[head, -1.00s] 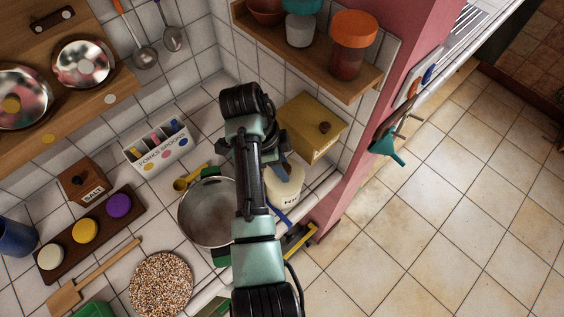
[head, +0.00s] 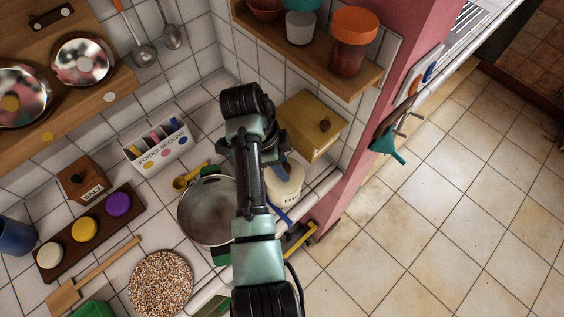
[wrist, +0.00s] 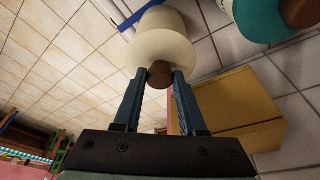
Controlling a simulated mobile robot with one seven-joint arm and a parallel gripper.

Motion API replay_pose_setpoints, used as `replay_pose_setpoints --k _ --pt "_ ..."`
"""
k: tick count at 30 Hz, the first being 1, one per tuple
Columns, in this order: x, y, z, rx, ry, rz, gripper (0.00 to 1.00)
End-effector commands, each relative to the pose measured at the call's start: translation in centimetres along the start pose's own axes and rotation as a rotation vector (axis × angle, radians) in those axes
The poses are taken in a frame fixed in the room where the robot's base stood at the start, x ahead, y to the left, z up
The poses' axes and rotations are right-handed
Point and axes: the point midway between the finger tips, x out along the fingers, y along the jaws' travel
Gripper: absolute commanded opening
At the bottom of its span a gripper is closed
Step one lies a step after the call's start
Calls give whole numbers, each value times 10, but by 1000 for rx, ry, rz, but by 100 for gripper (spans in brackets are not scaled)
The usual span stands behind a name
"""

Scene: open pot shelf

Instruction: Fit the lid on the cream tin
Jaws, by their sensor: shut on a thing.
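My gripper (wrist: 159,82) has its two blue fingers shut on the brown knob (wrist: 160,72) of a cream lid. The lid (wrist: 165,48) is a pale disc just beyond the fingertips in the wrist view. The cream tin (wrist: 163,20) shows directly behind the lid, roughly in line with it. My arm hides much of the lid and fingers there. I cannot tell whether the lid touches or sits on the rim.
A steel pot (head: 205,212) stands close left of the tin. A yellow box (head: 312,122) with a brown knob is behind it. A teal thing with a brown knob (wrist: 300,12) is nearby in the wrist view. A wooden shelf (head: 310,58) is above; the counter edge is close.

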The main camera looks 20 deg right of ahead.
Motion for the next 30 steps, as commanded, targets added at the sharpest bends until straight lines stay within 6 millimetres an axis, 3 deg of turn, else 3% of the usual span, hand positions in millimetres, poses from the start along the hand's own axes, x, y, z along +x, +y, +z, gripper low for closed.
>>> replay_pose_setpoints --k 12,13,18,30 --pt "3 0 1 0 -1 2 0" --pt "3 1 1 0 -1 2 44" --pt "3 0 1 0 0 1 75" --pt "-4 -1 1 0 0 -3 75"
